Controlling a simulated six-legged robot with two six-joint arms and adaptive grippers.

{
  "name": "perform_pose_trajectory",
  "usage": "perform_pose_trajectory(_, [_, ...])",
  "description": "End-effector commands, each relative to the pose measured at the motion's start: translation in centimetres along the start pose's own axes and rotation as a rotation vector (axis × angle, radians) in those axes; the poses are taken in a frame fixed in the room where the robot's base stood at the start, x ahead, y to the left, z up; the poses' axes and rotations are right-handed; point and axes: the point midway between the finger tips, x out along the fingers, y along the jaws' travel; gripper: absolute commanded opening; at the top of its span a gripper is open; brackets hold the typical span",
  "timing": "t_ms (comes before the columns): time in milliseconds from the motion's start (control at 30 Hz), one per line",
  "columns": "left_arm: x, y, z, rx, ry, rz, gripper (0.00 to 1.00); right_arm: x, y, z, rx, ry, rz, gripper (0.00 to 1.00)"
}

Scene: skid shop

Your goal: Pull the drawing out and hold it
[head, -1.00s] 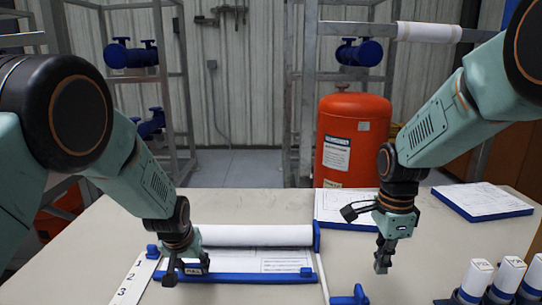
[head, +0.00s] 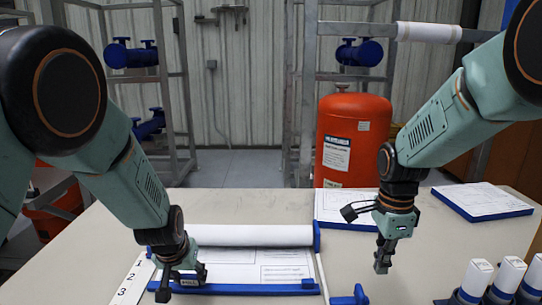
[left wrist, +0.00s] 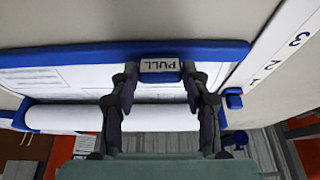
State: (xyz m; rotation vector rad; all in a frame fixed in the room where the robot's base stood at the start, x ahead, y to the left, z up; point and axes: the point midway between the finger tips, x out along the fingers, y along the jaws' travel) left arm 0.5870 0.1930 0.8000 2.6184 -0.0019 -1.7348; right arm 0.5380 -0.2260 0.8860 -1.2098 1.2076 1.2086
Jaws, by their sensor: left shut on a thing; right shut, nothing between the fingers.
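The drawing (head: 270,266) is a white printed sheet coming off a white roll (head: 250,235) on the table. Its front edge carries a blue bar (head: 250,289) with a PULL tab. My left gripper (head: 180,284) is shut on the pull tab; the left wrist view shows the tab (left wrist: 160,66) between its fingers. The sheet lies flat between roll and bar, partly hidden by my left gripper. My right gripper (head: 383,262) is shut and empty, apart from the sheet on its right.
A strip numbered 1, 2, 3 (head: 133,277) lies left of the sheet. A blue piece (head: 348,296) is at the front, right of the bar. Blue-based white cylinders (head: 477,280) stand front right. Papers on blue boards (head: 484,201) lie behind. An orange tank (head: 352,140) stands beyond the table.

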Motion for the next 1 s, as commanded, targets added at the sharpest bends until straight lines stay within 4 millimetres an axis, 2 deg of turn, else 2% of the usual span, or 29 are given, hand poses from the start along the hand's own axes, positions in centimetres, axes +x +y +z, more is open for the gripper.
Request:
perform_pose_trajectory(167, [-0.2,0.0,1.1,0.0,-0.008,-0.001,0.19,0.0,0.0,0.0,0.0,0.0,0.0,0.0])
perform_pose_trajectory(567, [-0.4,0.0,1.4,0.0,-0.015,-0.001,0.19,0.0,0.0,0.0,0.0,0.0,0.0,0.0])
perform_pose_trajectory(1000, [-1.4,0.0,3.8,0.0,-0.128,-0.001,0.19,0.0,0.0,0.0,0.0,0.0,0.0,0.0])
